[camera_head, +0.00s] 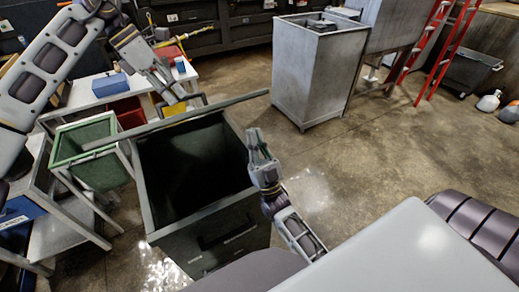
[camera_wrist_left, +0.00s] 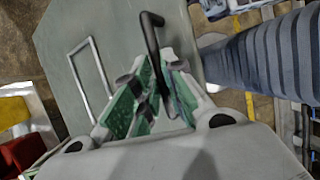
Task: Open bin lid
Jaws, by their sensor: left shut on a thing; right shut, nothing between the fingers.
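The dark green bin (camera_head: 212,243) stands open in the middle of the head view, its dark inside showing. Its lid (camera_head: 165,127) is raised and seen nearly edge-on as a long bar across the bin's far side. My left gripper (camera_head: 174,94) is behind the lid, its fingertips partly hidden. In the left wrist view my left gripper (camera_wrist_left: 155,100) is shut on a black handle (camera_wrist_left: 152,38) in front of the grey-green lid panel (camera_wrist_left: 115,35). My right gripper (camera_head: 258,150) is shut and empty beside the bin's right rim.
A smaller green bin (camera_head: 68,146) stands in a metal frame to the left. A white table (camera_head: 98,88) with a blue box (camera_head: 110,85) is behind it. A tall grey metal cabinet (camera_head: 300,85) stands behind right. The concrete floor (camera_head: 385,145) to the right is clear.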

